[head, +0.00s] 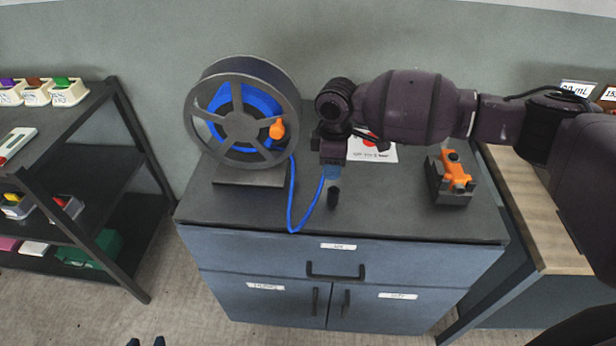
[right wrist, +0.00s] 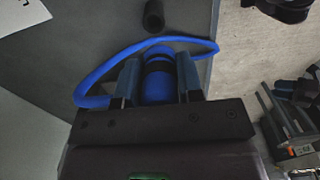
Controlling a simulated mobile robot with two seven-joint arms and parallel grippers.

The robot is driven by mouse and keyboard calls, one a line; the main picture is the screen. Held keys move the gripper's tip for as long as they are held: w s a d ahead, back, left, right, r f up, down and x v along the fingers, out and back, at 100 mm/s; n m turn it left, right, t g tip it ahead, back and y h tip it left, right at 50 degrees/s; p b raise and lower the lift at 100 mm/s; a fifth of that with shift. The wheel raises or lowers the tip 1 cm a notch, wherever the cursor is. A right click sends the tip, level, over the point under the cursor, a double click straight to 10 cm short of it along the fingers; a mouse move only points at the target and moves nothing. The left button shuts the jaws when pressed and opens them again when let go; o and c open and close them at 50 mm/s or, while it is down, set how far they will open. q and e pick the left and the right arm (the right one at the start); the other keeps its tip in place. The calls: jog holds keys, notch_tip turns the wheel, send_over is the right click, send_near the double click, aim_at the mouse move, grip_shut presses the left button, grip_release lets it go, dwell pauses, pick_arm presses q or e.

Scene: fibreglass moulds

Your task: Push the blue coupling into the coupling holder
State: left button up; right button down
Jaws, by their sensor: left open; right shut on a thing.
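My right gripper (head: 331,174) is shut on the blue coupling above the cabinet top. In the right wrist view the coupling (right wrist: 158,84), blue with a dark band, sits between the two fingers (right wrist: 158,88). The blue hose (head: 293,205) loops from the reel to the gripper. A short black cylinder (head: 334,196) stands on the cabinet top just in front of the gripper, apart from the coupling; it also shows in the right wrist view (right wrist: 153,16). I cannot tell whether it is the coupling holder. My left gripper (head: 146,342) is open and empty at the bottom edge.
The hose reel (head: 241,112) with an orange knob stands at the back left of the cabinet (head: 400,215). An orange and dark device (head: 452,178) sits on the right. A paper sheet (head: 384,153) lies behind the gripper. A shelf rack (head: 125,120) stands left.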

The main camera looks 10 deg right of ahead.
jog(key=shift+w+d+r, duration=0.1)
jog(key=shift+d+r, duration=0.15)
jog(key=shift+d, duration=0.2)
jog(key=shift+f, duration=0.15)
jog(key=shift+f+b, duration=1.2)
jog(key=shift+f, duration=0.1)
jog(key=shift+f+b, duration=1.15)
jog(key=shift+f, duration=0.35)
jog(key=shift+r+p, duration=0.1)
jog(key=shift+p, duration=0.3)
